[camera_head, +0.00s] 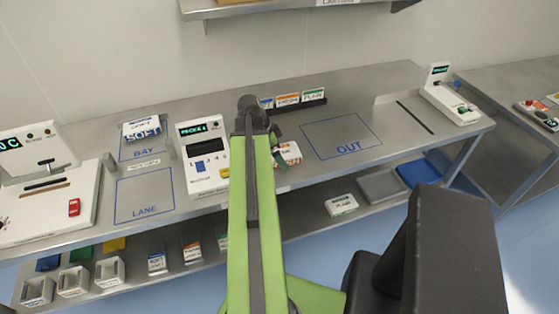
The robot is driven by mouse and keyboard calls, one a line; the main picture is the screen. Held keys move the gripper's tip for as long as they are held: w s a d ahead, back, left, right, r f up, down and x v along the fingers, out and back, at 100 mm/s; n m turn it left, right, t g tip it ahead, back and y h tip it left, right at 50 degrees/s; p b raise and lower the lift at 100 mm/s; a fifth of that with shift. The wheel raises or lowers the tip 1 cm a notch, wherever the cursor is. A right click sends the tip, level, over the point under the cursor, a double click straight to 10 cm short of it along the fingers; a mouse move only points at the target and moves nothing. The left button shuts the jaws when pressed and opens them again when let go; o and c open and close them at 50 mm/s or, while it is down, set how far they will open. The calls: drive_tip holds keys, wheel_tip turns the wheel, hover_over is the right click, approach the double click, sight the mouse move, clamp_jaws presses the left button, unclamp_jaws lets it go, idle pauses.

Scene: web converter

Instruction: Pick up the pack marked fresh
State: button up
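A white pack with an orange band (289,153) lies on the steel bench just right of my green arm. Its left part is hidden behind the arm, and its lettering is too small to read. Dark parts of my gripper (278,148) show beside the arm, at or above this pack's left side. I cannot tell whether they touch it or whether the fingers are open. A card with an orange band that seems to read FRESH (288,99) stands in a dark rack at the back. Another orange-banded pack (192,252) stands on the lower shelf.
A blue OUT outline (341,136) is bare, as is the LANE outline (144,196). A SOFT pack (142,128) sits in the BAY outline. A white device with a display (203,155) stands left of my arm. A PLAIN pack (342,205) lies on the lower shelf.

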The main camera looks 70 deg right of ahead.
drive_tip(key=shift+r, duration=0.1)
drive_tip(key=c, duration=1.6)
drive_tip(key=shift+c, duration=0.2)
